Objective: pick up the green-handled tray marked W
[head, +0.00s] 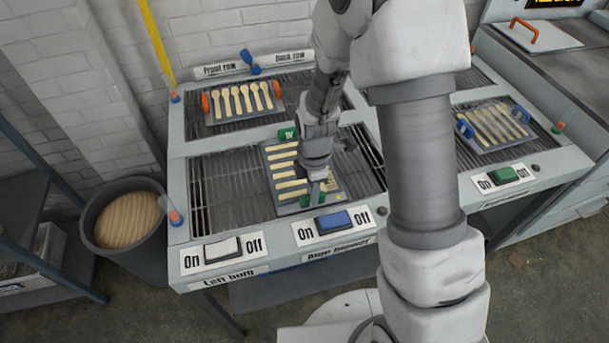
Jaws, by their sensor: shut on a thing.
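The green-handled tray (270,172) lies on the front grill of the press in the head view, with several pale wooden spoons across it. Its far green handle (288,134) bears a white mark that looks like a W. My gripper (317,190) points down at the tray's near end, shut on the near green handle (306,202). My gripper and wrist hide part of that handle and the tray's right side. I cannot tell whether the tray is lifted off the grill.
An orange-handled tray (241,116) of spoons lies on the back grill. A blue-handled tray (496,126) lies on the right grill. White (222,249), blue (334,222) and green (503,176) switches line the front edges. A dark bin (120,246) stands at left.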

